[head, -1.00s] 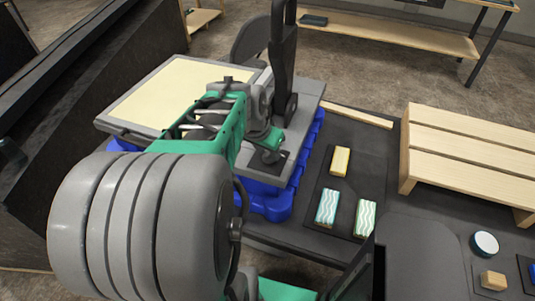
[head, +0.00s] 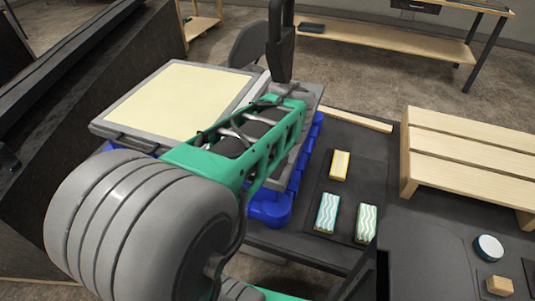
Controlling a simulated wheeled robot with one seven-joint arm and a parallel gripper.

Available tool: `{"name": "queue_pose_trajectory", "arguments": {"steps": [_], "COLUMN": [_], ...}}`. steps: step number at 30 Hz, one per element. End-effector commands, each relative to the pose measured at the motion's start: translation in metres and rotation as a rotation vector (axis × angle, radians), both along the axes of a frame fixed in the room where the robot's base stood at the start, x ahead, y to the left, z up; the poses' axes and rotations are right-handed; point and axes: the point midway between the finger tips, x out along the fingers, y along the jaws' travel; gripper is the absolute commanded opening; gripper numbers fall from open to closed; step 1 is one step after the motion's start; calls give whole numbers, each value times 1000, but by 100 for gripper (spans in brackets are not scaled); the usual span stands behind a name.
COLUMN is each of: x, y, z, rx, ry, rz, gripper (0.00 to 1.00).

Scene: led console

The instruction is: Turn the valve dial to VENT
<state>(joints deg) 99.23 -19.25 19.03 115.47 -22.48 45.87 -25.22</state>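The console (head: 160,100), a grey slab with a cream panel, lies on a blue crate (head: 272,207) at upper left of the head view. My green and grey arm (head: 250,145) reaches over the console's right part and covers much of it. No valve dial or VENT mark can be made out; that area is hidden behind my arm. My gripper's fingertips cannot be made out either. A black upright piece (head: 280,45) comes down from the top edge by the console's far right corner; I cannot tell what it belongs to.
A dark table to the right holds a yellow block (head: 340,165), a teal striped block (head: 327,213) and a green wavy block (head: 366,223). A slatted wooden rack (head: 470,160) stands farther right. A round white-topped piece (head: 489,248) and a small wooden block (head: 499,286) lie at lower right.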

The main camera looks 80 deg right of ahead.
Motion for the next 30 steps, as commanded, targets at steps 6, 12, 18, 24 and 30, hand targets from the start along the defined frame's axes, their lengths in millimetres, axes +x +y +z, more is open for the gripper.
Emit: {"name": "queue_pose_trajectory", "arguments": {"steps": [6,12,18,24,30], "x": [-1,-1,-1,-1,0], "y": [0,0,0,0,0], "z": [0,-1,-1,-1,-1], "rx": [1,1,1,1,1], "ry": [0,0,0,0,0], "rz": [74,99,101,101,100], "gripper": [0,0,0,38,55]}}
